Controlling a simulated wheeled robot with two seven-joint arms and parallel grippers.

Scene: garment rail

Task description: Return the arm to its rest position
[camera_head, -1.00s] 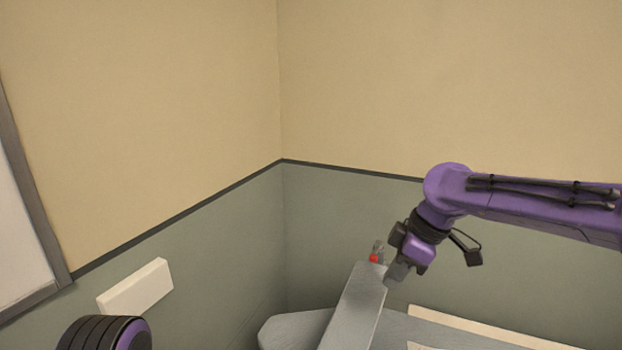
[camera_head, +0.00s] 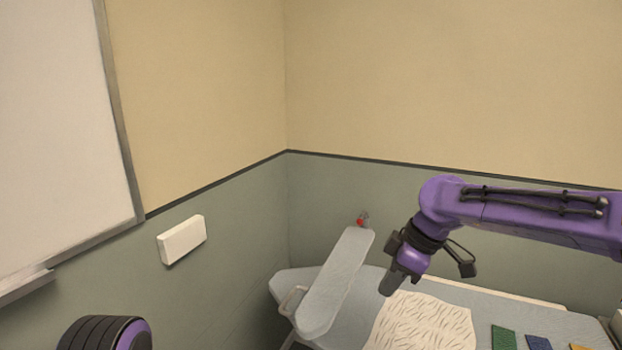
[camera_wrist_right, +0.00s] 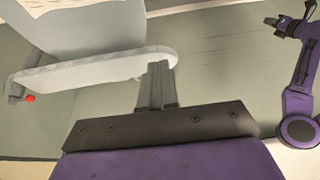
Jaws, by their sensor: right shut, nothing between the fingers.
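My right arm, purple, comes in from the right in the head view. Its gripper (camera_head: 388,287) points down over the grey ironing board (camera_head: 545,318), to the right of the narrow sleeve board (camera_head: 335,285). In the right wrist view the gripper's fingers (camera_wrist_right: 156,82) are together with nothing between them. The sleeve board (camera_wrist_right: 95,72) shows just beyond them there; I cannot tell the exact gap. Of my left arm only a dark, ribbed purple part shows at the bottom left of the head view.
A white patterned cloth (camera_head: 422,322) lies on the board below the right gripper. Green (camera_head: 503,338) and blue (camera_head: 537,342) pieces lie to its right. A small red part (camera_head: 362,220) is at the sleeve board's far end. A whiteboard (camera_head: 60,120) and white box (camera_head: 182,240) are on the left wall.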

